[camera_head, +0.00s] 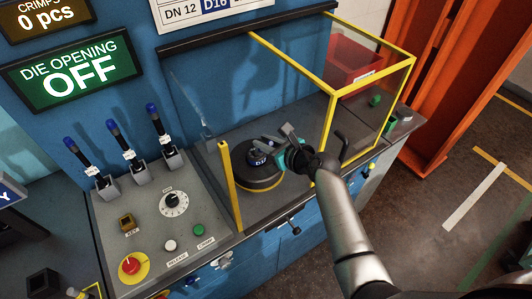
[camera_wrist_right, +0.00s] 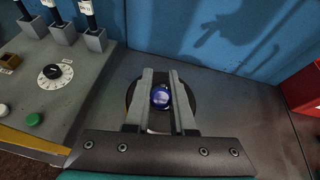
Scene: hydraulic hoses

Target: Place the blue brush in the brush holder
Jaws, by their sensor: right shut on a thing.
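My right gripper (camera_head: 277,150) reaches over a round black base (camera_head: 260,182) with a yellow band on the worktop. In the wrist view its two grey fingers (camera_wrist_right: 161,95) are shut on a small, round, dark blue thing (camera_wrist_right: 160,97), seen from its end above the dark disc. I cannot tell from its outline whether it is the blue brush, or whether it touches the disc. No brush holder can be made out for certain. Three black handles with blue tips (camera_head: 114,138) stand upright in grey blocks at the left. My left gripper is out of view.
A clear guard with yellow edges (camera_head: 330,125) stands close to my right arm. A red bin (camera_head: 352,70) is behind it. A control panel (camera_head: 150,235) with a red stop button (camera_head: 130,265) lies left. Bare worktop (camera_wrist_right: 235,115) shows right of the disc.

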